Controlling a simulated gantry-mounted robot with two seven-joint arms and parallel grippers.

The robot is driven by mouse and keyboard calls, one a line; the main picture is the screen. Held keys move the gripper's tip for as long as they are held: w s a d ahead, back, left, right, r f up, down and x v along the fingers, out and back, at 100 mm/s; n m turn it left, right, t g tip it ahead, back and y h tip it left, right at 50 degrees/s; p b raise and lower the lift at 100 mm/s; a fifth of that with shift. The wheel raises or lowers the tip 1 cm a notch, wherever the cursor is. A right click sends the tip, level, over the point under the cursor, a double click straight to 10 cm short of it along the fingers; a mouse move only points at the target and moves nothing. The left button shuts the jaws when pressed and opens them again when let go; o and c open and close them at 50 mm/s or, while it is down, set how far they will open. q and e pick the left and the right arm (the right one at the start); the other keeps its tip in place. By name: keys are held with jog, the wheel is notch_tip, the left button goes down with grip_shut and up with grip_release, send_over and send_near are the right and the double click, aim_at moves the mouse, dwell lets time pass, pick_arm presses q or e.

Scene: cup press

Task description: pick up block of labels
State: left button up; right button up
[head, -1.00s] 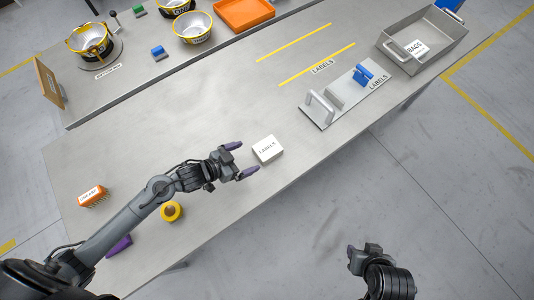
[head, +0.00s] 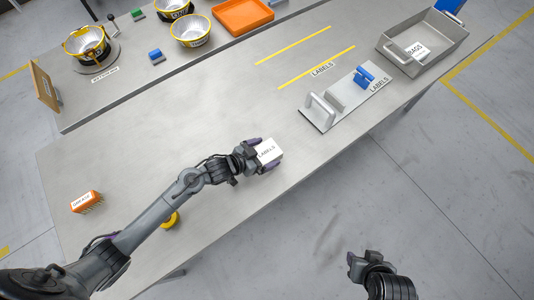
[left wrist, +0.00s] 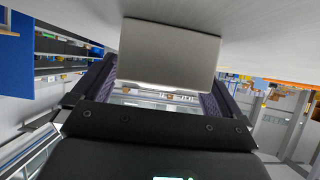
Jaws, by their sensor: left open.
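The white block of labels (head: 268,151) lies on the metal table, its printed face up. My left gripper (head: 264,155) is around it, with one purple fingertip on its far side and one on its near side. In the left wrist view the block (left wrist: 168,52) shows as a plain pale face between the two open fingers of the gripper (left wrist: 155,88). Whether the fingers touch it is not clear. My right gripper (head: 358,262) is at the lower right, over the floor beyond the table edge. Its fingers are too unclear to read.
A grey label stand (head: 337,100) with a handle and blue part is to the right. A grey bin (head: 423,42) stands farther right. The table middle is clear.

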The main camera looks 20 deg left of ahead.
pick_arm(q)
jog(key=shift+w+d+f, duration=0.3)
jog(key=shift+w+f, duration=0.1)
jog(key=shift+w, duration=0.15)
jog(key=c, duration=1)
jog(key=shift+r, duration=0.15)
